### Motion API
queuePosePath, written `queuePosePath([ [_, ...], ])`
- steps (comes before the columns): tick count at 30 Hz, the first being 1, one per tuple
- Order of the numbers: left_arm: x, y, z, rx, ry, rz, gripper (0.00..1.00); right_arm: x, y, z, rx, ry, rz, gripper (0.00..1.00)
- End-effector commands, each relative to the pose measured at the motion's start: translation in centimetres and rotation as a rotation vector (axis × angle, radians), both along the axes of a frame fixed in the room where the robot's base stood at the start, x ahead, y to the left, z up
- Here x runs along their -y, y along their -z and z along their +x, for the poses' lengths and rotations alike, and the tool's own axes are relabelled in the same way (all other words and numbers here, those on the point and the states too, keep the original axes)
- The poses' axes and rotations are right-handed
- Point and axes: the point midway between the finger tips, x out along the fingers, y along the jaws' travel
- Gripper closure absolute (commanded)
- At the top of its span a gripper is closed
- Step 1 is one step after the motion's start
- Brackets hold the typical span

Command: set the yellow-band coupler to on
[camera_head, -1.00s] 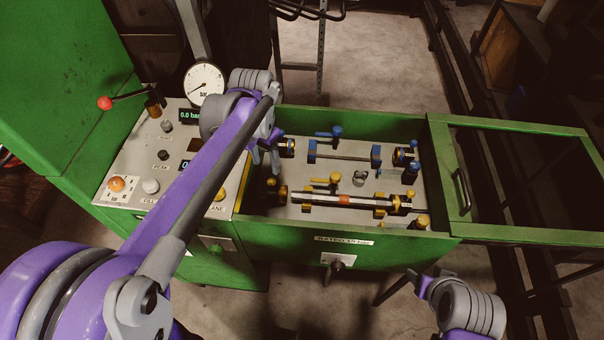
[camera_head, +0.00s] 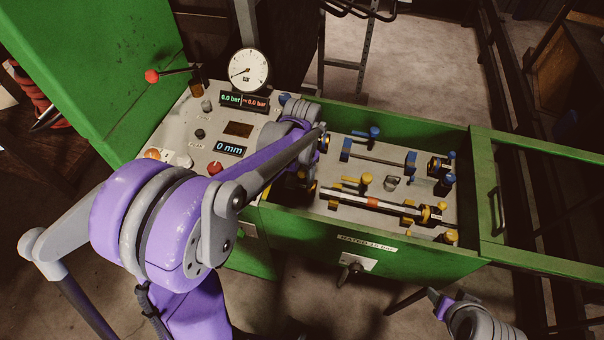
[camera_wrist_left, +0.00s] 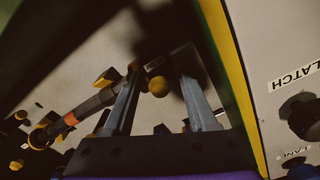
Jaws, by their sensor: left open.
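The yellow-band coupler (camera_head: 311,189) sits at the left end of the hose in the green bay, partly hidden by my left arm. My left gripper (camera_head: 300,181) is low inside the bay's left end, beside the coupler. In the left wrist view its two fingers (camera_wrist_left: 159,80) are spread apart. A yellow ball knob (camera_wrist_left: 158,86) shows between them; I cannot tell whether either finger touches it. The black hose (camera_wrist_left: 95,103) with its orange band runs off to the lower left there. My right gripper (camera_head: 440,303) is at the bottom right, outside the bay; its jaws are unclear.
The green bay wall (camera_head: 375,247) encloses the fittings. A blue-marked rod (camera_head: 378,159) and blue knobs lie behind the hose. The control panel (camera_head: 180,125) with a gauge (camera_head: 249,69) stands left. A green framed guard (camera_head: 535,150) is at the right.

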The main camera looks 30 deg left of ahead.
Motion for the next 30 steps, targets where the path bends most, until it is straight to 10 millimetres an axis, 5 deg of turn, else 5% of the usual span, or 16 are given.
queuePosePath([
  [5, 0.00, -0.02, 0.01, 0.000, 0.000, 0.000, 0.42, 0.00, -0.01, 0.00, 0.000, 0.000, 0.000, 0.39],
  [15, -0.01, -0.05, 0.01, 0.000, 0.000, 0.000, 1.00, 0.00, -0.01, 0.00, 0.000, 0.000, 0.000, 0.39],
  [30, -0.01, -0.06, 0.01, 0.000, 0.000, 0.000, 1.00, 0.00, -0.01, 0.00, 0.000, 0.000, 0.000, 0.39],
])
